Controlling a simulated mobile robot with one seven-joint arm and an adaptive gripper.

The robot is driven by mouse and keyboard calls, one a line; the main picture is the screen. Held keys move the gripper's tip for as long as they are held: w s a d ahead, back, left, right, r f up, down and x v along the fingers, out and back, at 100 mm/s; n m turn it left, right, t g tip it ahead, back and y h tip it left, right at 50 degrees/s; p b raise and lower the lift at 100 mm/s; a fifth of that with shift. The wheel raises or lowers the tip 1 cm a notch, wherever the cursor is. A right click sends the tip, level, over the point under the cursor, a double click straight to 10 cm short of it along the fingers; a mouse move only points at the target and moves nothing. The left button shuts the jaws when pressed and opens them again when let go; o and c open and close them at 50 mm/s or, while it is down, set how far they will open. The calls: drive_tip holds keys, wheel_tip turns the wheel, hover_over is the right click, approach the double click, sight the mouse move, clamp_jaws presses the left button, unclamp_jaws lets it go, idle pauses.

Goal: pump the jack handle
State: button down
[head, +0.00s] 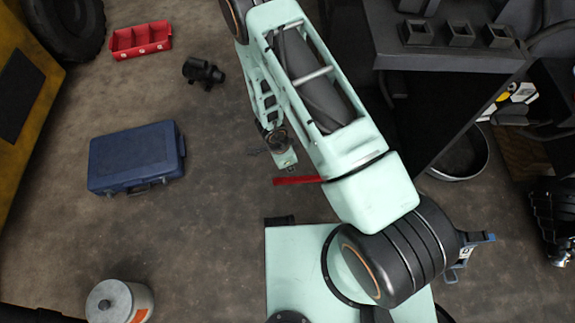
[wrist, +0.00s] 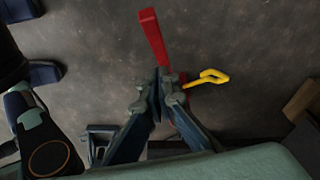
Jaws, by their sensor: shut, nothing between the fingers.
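The red jack handle (wrist: 153,38) is a long bar that runs behind my gripper (wrist: 160,76) in the wrist view. Its upper end shows beyond the fingertips, and a lower red stretch shows to the right of the fingers. My fingers are shut with nothing between them and overlap the bar in the picture. I cannot tell whether they touch it. A yellow hooked piece (wrist: 207,77) sticks out to the right of the fingers. In the head view a short red bar (head: 297,180) shows just below the end of my arm. The arm hides much of that spot, and the jack body is not clear.
A blue case (head: 136,157) and a red tray (head: 140,40) lie on the floor at left. A small black object (head: 203,72) sits near the tray, and a metal canister (head: 119,302) stands at lower left. A dark bench (head: 450,45) is at upper right. Floor between is clear.

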drive_tip(key=b, duration=0.3)
hover_over(287, 180)
wheel_tip(287, 180, down, 5)
drive_tip(key=shift+d+f, duration=0.1)
drive_tip(key=shift+d, duration=0.05)
drive_tip(key=shift+s+a+f, duration=0.1)
drive_tip(key=shift+a+f, duration=0.35)
drive_tip(key=shift+f, duration=0.05)
